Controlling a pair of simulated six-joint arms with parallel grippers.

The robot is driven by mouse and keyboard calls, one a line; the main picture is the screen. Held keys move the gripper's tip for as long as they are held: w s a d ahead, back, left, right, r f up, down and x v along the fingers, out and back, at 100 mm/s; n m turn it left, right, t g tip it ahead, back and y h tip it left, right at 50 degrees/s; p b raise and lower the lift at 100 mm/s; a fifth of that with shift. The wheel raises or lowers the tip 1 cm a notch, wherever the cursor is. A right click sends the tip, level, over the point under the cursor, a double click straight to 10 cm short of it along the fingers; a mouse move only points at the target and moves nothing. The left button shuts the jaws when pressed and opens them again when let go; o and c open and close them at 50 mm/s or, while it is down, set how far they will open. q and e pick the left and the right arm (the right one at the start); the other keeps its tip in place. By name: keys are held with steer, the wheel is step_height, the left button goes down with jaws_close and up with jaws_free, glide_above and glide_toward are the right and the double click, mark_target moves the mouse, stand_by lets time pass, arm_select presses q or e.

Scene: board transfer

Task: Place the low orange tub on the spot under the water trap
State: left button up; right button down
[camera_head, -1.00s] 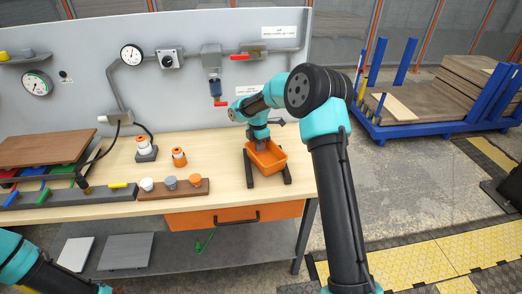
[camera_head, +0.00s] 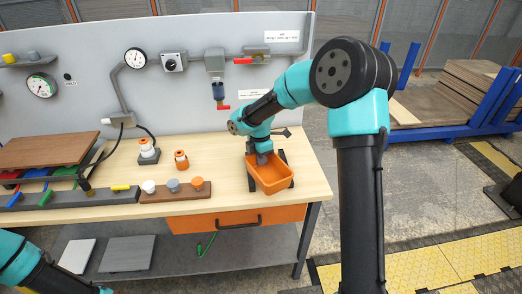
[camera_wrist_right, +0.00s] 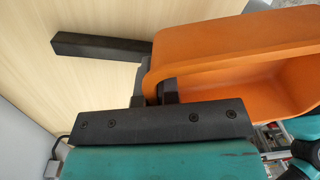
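In the right wrist view my right gripper (camera_wrist_right: 155,92) is shut on that wall, with one dark finger inside the tub (camera_wrist_right: 230,50). The tub appears raised above the bars. The water trap (camera_head: 218,89) has a dark blue bowl and hangs on the grey panel, left of and behind the tub. I cannot make out a marked spot below it. My left gripper is out of view.
Orange-and-white fittings (camera_head: 181,160) and a brown block (camera_head: 176,192) with several small caps stand left of the tub. The bench (camera_head: 222,160) is clear between them and the tub, below the trap. Red valve handles (camera_head: 243,61) stick out from the panel.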

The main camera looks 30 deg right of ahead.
mark_target(260, 174)
steer(key=s+a, duration=0.1)
steer(key=s, duration=0.2)
steer(key=s+a, duration=0.1)
steer(key=shift+s+a+r, duration=0.25)
steer(key=shift+s+a, duration=0.05)
stand_by(0.5)
steer(key=w+a+f+m, duration=0.1)
steer(key=a+m, duration=0.1)
steer(key=a, duration=0.1)
steer(key=w+a+f+m, duration=0.1)
steer(key=a+f+m, duration=0.1)
steer(key=a+m, duration=0.1)
steer(key=w+a+f+m, duration=0.1)
steer(key=a+f+m, duration=0.1)
steer(key=a, duration=0.1)
steer(key=shift+w+f, duration=0.2)
steer(key=shift+w, duration=0.2)
steer(key=shift+s+a+f+m, duration=0.1)
steer(key=shift+s+f+m, duration=0.2)
steer(key=shift+s+f, duration=0.15)
